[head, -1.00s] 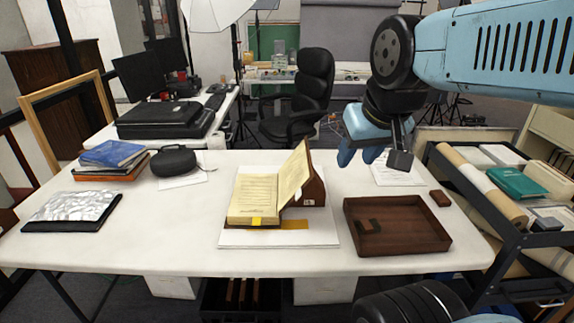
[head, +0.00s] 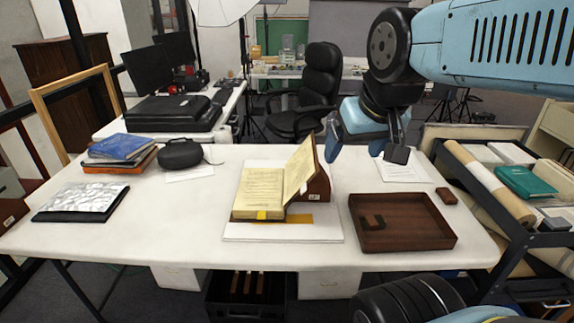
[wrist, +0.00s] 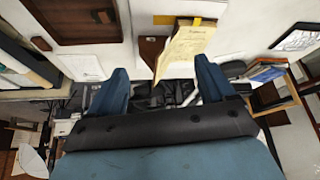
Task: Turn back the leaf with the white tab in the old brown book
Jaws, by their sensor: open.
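The old brown book (head: 258,190) lies open on a white board (head: 285,238) on the table. Its left pages lie flat, and a cream leaf (head: 299,170) stands up slanted near the brown right-hand cover (head: 319,185). A small white tab (head: 303,188) shows at the raised leaf's lower right edge. A yellow tab (head: 262,215) is at the front of the left pages. My gripper (head: 356,152) hangs open and empty, behind and to the right of the book.
A dark wooden tray (head: 400,235) sits right of the book, with a small brown block (head: 447,196) beside it. Stacked books (head: 122,150), a black case (head: 181,153) and a silver-topped folder (head: 82,202) lie left. A cart with rolls (head: 490,185) stands at the right.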

